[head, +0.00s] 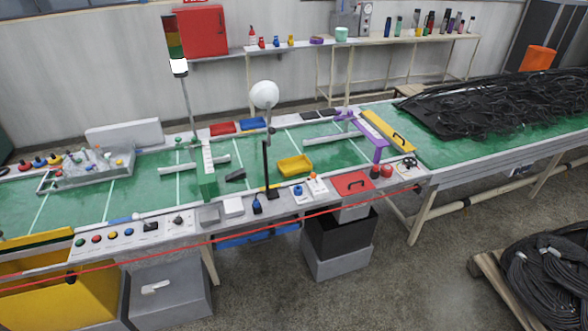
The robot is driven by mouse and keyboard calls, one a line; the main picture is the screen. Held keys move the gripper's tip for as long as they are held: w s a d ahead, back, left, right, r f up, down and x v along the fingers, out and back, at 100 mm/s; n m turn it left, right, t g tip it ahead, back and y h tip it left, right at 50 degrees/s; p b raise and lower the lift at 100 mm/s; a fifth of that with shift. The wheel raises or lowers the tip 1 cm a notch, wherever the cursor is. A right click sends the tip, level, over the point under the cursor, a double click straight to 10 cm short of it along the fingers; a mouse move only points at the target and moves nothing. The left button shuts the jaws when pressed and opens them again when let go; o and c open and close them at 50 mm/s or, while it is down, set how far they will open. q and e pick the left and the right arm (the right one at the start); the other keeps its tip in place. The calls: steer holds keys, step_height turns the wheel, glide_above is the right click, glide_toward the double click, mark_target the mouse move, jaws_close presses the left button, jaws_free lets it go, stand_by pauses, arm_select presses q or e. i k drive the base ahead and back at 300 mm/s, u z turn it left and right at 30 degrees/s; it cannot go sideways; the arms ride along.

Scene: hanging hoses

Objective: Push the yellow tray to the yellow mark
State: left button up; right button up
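The yellow tray (294,172) is a small, shallow open tray. It sits on the green surface of the long bench (310,141), right of the middle and close to the front strip. I cannot make out a yellow mark for certain. A long yellow panel (388,132) with a dark handle stands on the bench to the right of the tray. Neither of my grippers shows in the head view, and nothing of mine touches the tray.
A black stand (266,170) rises left of the tray. A purple frame (368,137) crosses the bench to its right. Red (222,128) and blue (252,124) trays lie behind. A red line (330,209) runs along the front. Black hoses (500,105) cover the far right.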

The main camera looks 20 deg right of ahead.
mark_target(290, 167)
steer(key=z, duration=2.45)
steer(key=i, duration=2.2)
steer(key=u, duration=3.3)
